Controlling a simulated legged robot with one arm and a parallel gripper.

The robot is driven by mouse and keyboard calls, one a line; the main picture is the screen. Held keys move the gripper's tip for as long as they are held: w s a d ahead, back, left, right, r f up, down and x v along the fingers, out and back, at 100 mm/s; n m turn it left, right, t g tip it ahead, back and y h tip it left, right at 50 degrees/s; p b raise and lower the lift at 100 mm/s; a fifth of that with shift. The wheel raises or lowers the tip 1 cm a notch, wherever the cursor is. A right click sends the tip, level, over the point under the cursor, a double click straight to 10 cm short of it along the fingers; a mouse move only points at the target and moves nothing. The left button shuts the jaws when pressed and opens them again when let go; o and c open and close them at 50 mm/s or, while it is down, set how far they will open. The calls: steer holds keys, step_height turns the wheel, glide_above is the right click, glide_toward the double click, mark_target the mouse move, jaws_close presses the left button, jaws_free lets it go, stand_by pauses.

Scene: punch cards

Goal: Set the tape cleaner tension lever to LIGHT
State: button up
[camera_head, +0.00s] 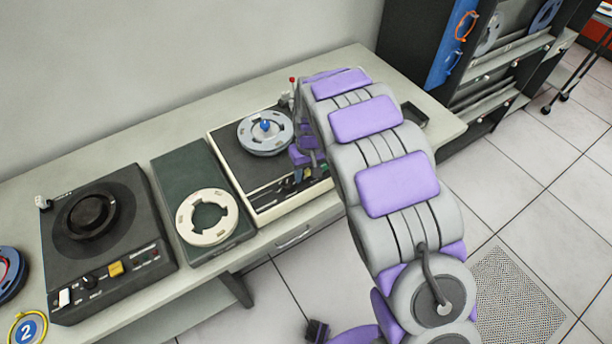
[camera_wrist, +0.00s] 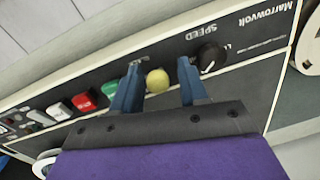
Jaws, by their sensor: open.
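A machine with a dark top and pale sides (camera_head: 222,136) stands on the bench in the head view, a grey reel (camera_head: 252,142) with a blue hub on it. In the wrist view its dark front panel (camera_wrist: 228,40) reads Marrowvolt and SPEED. My gripper (camera_wrist: 160,66) is open at this panel. A pale yellow ball knob (camera_wrist: 157,81) shows between the two blue fingers, with gaps on both sides. A black dial (camera_wrist: 211,57) is just right of the right finger. I see no LIGHT marking; my arm hides part of the machine in the head view.
Green (camera_wrist: 110,88), red (camera_wrist: 83,101) and white (camera_wrist: 58,111) buttons sit left of my fingers. A dark green case with a cream reel (camera_head: 187,215) and a black turntable unit (camera_head: 140,230) stand to the left. A drawer handle (camera_head: 292,238) is below the bench top.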

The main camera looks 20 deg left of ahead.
steer(key=shift+f, duration=0.7)
steer(key=shift+c, duration=0.2)
jaws_close()
